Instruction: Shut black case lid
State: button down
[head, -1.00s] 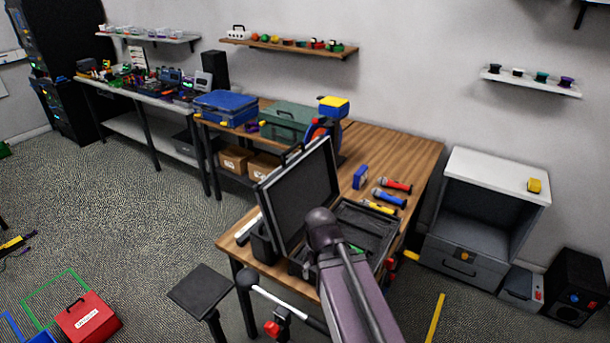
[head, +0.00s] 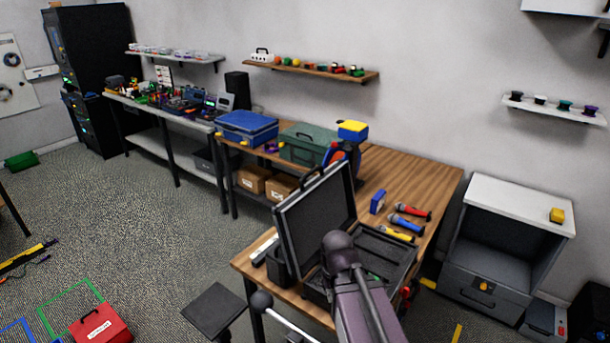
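The black case stands open on the wooden bench (head: 432,185). Its lid (head: 316,218) is raised and leans back to the left, with its dark inner side facing right and a handle on its top edge. The case's base (head: 395,248) lies to the right of the lid, and something small and green shows inside it. My arm covers the front part of the base. My gripper is not in view, so its place relative to the lid cannot be told.
Microphones (head: 407,222) with coloured bands and a blue box (head: 378,201) lie behind the case. A green case (head: 303,147) and a blue case (head: 247,127) stand farther back. A black stool (head: 213,308) and a red box (head: 101,326) are at the front left.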

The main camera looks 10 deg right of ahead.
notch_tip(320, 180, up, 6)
jog(key=p, duration=0.5)
dwell(0.4)
